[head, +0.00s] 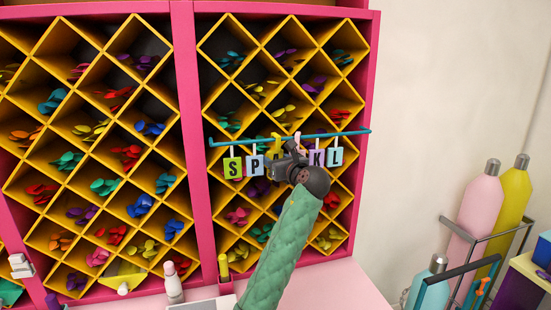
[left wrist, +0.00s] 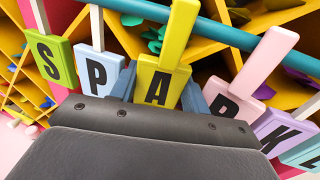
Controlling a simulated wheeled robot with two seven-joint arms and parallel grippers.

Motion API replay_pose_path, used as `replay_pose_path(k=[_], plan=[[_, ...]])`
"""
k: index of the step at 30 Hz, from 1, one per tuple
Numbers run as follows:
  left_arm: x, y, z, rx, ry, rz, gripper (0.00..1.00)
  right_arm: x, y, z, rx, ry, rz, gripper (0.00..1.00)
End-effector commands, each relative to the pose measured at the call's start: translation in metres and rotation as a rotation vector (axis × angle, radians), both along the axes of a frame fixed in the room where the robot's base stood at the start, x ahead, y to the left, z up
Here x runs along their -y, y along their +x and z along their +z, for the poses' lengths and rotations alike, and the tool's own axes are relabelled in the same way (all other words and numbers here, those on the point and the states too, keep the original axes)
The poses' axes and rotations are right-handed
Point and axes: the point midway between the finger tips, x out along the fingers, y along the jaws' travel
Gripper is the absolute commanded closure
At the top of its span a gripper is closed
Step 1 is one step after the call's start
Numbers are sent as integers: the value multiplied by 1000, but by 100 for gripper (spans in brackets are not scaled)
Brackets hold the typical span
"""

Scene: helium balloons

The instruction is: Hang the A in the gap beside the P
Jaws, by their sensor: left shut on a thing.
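The yellow A tag (left wrist: 160,85) is upright between the jaws of my left gripper (left wrist: 158,98), which is shut on it. Its yellow strip (head: 276,139) crosses in front of the teal rod (head: 350,132); I cannot tell whether it rests on it. The A is between the light blue P tag (head: 255,167) and the pink R tag (left wrist: 228,106). The green S tag (head: 233,168) hangs left of the P. The purple K tag (head: 317,158) and pale blue L tag (head: 336,156) hang to the right. In the head view my left gripper (head: 280,160) hides the A's face.
Behind the rod stands a pink-framed shelf (head: 186,90) with yellow diamond compartments holding coloured balloons. A wire rack (head: 470,240) with pink (head: 478,205) and yellow (head: 513,200) gas cylinders is at the right. A pink counter (head: 345,285) lies below.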

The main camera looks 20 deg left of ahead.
Motion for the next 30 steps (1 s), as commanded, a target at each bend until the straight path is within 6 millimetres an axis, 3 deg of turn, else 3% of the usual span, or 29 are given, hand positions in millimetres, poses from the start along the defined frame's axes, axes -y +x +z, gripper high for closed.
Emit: replay_pose_path(k=[28,29,30], plan=[[2,-3,1,0,0,0,100,-1,0,0,0,1,0,64],[2,-3,1,0,0,0,50,-1,0,0,0,1,0,64],[2,-3,1,0,0,0,42,-1,0,0,0,1,0,64]])
